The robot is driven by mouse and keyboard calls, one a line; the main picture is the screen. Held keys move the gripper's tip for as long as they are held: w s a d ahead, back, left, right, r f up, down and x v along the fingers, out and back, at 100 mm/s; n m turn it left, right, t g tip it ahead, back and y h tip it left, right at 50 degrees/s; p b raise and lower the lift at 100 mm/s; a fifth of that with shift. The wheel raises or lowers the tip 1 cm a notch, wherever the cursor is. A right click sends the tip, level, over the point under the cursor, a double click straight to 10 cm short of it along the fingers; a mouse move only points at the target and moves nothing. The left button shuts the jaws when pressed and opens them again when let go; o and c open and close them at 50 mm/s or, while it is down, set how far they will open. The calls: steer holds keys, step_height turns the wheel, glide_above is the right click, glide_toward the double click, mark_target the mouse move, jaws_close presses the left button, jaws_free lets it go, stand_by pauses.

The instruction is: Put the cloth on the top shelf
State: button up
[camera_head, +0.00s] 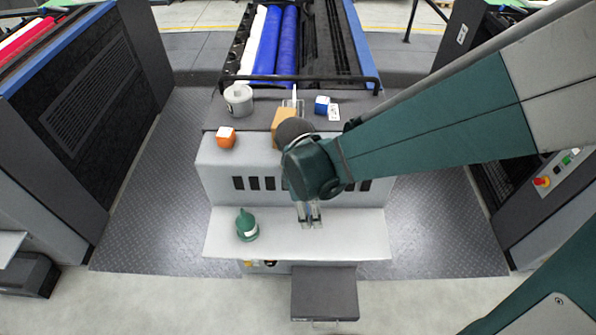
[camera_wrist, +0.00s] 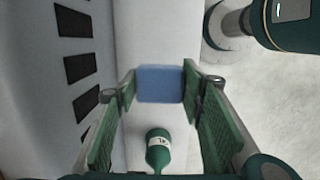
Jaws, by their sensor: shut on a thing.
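My gripper (camera_head: 309,217) is over the lower white shelf (camera_head: 360,235) at the front of the ink unit. In the wrist view its green-padded fingers (camera_wrist: 160,88) are shut on a blue block-like piece (camera_wrist: 160,84), which I take to be the cloth. The cloth cannot be made out in the head view. The top shelf (camera_head: 205,123) is the dark upper surface behind and above, with several things on it. I cannot tell how high the cloth is above the lower shelf.
A green bottle (camera_head: 247,225) stands on the lower shelf, left of my gripper; it also shows in the wrist view (camera_wrist: 157,150). Up top are a grey tin (camera_head: 238,98), an orange-and-white box (camera_head: 226,138), a tan box (camera_head: 284,122) and a blue box (camera_head: 322,104).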

steer(key=shift+f, duration=0.1)
stand_by(0.3)
steer(key=b, duration=0.1)
glide_above(311, 233)
steer(key=shift+a+f, duration=0.2)
steer(key=shift+f, duration=2.65)
steer(key=shift+f+b, duration=0.75)
steer(key=shift+f, duration=1.35)
steer(key=shift+f, duration=0.2)
steer(key=o, duration=0.8)
steer(key=shift+c, duration=0.2)
steer(key=shift+r, duration=0.25)
steer(key=shift+a+r+p, duration=0.3)
steer(key=shift+r+p, duration=0.15)
steer(key=shift+r, duration=1.5)
steer(key=shift+a+r+p, duration=0.35)
steer(key=shift+r+p, duration=0.1)
steer(key=shift+r, duration=1.55)
steer(key=shift+a+r+p, duration=0.3)
steer(key=shift+r+p, duration=0.15)
steer(key=shift+r, duration=1.5)
